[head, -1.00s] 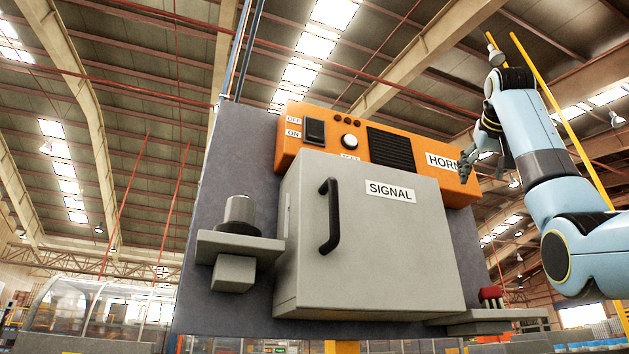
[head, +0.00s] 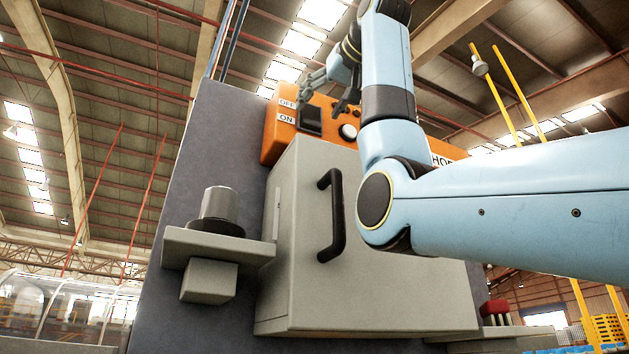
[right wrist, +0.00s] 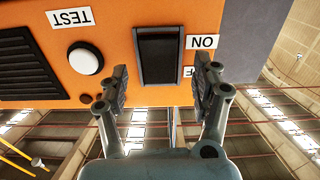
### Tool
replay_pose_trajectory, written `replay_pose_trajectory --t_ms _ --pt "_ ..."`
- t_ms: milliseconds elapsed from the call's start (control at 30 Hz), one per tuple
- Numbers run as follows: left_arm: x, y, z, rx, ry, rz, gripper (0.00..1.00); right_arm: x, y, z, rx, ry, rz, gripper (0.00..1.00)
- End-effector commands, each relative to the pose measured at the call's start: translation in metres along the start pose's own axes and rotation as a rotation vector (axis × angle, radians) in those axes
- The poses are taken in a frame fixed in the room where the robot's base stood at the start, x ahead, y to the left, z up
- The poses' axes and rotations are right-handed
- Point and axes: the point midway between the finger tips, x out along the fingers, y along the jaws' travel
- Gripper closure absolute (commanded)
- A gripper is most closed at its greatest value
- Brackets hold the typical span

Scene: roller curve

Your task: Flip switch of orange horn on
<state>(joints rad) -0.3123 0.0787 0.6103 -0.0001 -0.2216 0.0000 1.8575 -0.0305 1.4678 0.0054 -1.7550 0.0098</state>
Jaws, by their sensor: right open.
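The orange horn box (head: 271,140) is at the top of the grey panel, partly hidden behind my right arm. Its black rocker switch (head: 311,118) sits beside the OFF and ON labels, OFF above ON. In the right wrist view the switch (right wrist: 159,55) appears upside down, with the ON label (right wrist: 203,42) next to it. My right gripper (head: 325,98) is open and in front of the switch. In the right wrist view its fingers (right wrist: 162,88) stand apart on either side of the switch's near end; I cannot tell whether they touch. My left gripper is out of view.
A white test button (right wrist: 85,59) is beside the switch. Below the horn box is a grey signal cabinet (head: 300,290) with a black handle (head: 332,215). A small shelf (head: 215,248) with a metal cylinder (head: 221,205) juts out at left. Red parts (head: 495,307) sit at lower right.

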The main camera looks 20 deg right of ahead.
Motion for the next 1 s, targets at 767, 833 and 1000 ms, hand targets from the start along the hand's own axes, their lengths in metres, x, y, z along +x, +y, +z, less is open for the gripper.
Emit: replay_pose_trajectory --t_ms 767,833,1000 --pt "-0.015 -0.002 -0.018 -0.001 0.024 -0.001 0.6 0.031 0.0 0.0 0.0 0.001 0.0 0.63" --pt "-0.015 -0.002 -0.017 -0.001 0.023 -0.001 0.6 0.031 0.0 0.0 0.0 0.001 0.0 0.73" --pt "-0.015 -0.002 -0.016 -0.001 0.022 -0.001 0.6 0.03 0.0 0.0 0.0 0.001 0.0 0.9"
